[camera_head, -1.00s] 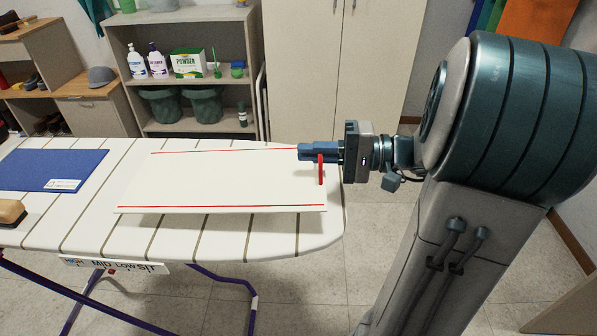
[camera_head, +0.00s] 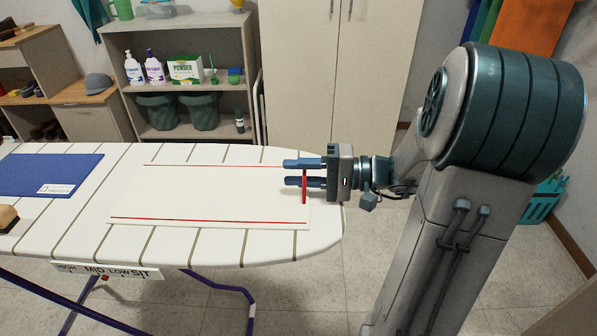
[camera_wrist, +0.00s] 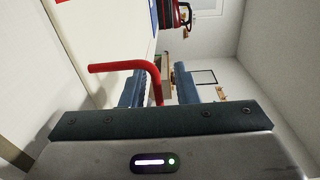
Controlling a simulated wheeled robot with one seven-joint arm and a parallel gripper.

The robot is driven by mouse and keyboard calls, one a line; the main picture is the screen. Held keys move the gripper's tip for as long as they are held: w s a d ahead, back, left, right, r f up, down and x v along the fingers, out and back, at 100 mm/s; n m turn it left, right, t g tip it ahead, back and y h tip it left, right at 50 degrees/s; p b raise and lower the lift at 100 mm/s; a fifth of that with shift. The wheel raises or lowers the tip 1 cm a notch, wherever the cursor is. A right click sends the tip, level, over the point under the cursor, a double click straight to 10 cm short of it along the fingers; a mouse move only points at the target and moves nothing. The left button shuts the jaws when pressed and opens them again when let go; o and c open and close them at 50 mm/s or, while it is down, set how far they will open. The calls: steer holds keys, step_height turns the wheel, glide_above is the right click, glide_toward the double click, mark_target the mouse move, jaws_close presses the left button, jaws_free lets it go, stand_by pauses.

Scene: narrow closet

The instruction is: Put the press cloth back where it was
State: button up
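The press cloth (camera_head: 210,195) is a flat white panel with red lines along its long edges. It lies on the right part of the white ironing board (camera_head: 275,248). A red handle (camera_head: 304,188) stands at its right end, and the handle also shows in the wrist view (camera_wrist: 120,67). My gripper (camera_head: 290,172) is at that end, reaching in from the right. Its two blue fingers are spread apart around the handle; in the wrist view (camera_wrist: 160,73) a clear gap shows between them. Part of the handle is hidden behind the fingers.
A blue mat (camera_head: 45,172) with a white label lies on the board's left part, beside a brown block (camera_head: 7,217) at the picture edge. A height sign (camera_head: 105,270) hangs on the front edge. A shelf (camera_head: 183,50) and a cabinet (camera_head: 340,70) stand behind.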

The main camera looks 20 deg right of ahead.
steer(key=v, duration=1.2)
steer(key=shift+p, duration=0.35)
steer(key=shift+r, duration=0.1)
steer(key=a+g+h+p, duration=0.1)
steer(key=a, duration=0.1)
steer(key=s+a+r+g+h+p, duration=0.1)
steer(key=a+g, duration=0.1)
steer(key=a, duration=0.1)
steer(key=s+a+n+g+h+p, duration=0.1)
steer(key=a+g+p, duration=0.1)
steer(key=a, duration=0.1)
steer(key=shift+s+r, duration=0.1)
steer(key=shift+r, duration=0.2)
steer(key=s+a+g+h+p, duration=0.1)
steer(key=h, duration=0.1)
steer(key=s+a+g+h+p, duration=0.1)
steer(key=s+a+p, duration=0.1)
steer(key=s+a+r+n+h+p, duration=0.1)
steer(key=h, duration=0.1)
steer(key=shift+s+a+g+h, duration=0.2)
steer(key=shift+a+g+h, duration=0.1)
steer(key=shift+g, duration=0.1)
step_height(320, 180, up, 7)
steer(key=s+n+t+h+p, duration=0.1)
steer(key=n+t+h+p, duration=0.1)
steer(key=h+p, duration=0.5)
steer(key=shift+s+f+n+t+h, duration=0.15)
steer(key=shift+s+n+t+h, duration=0.15)
steer(key=shift+t, duration=0.6)
